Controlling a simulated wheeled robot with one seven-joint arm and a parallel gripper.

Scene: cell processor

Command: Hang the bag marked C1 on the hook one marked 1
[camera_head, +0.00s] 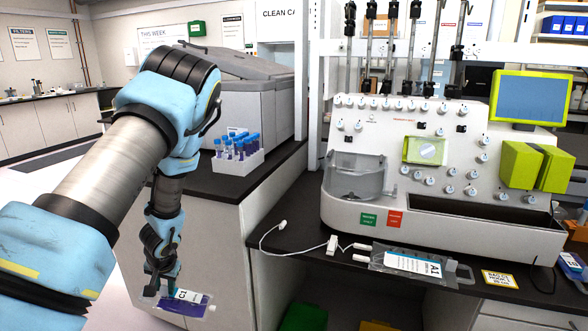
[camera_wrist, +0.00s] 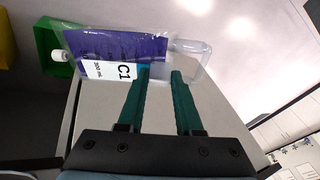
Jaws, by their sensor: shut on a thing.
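The bag marked C1 (camera_head: 197,308) is a clear pouch with purple liquid and a white label. It hangs low in front of the counter cabinet in the head view. My gripper (camera_head: 165,285) is shut on the bag near its end. In the wrist view, the bag (camera_wrist: 120,47) lies across the tips of my green fingers (camera_wrist: 160,74), with its clear end to the right and a white cap to the left. Dark hook poles (camera_head: 390,45) rise above the white cell processor (camera_head: 440,218); their hook tops are partly cut off, and I cannot read a mark 1.
A bag marked A1 (camera_head: 405,262) lies on the dark counter before the processor, with white tubing beside it. A rack of blue-capped tubes (camera_head: 238,158) stands on the left counter. A green bin (camera_head: 303,318) is below.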

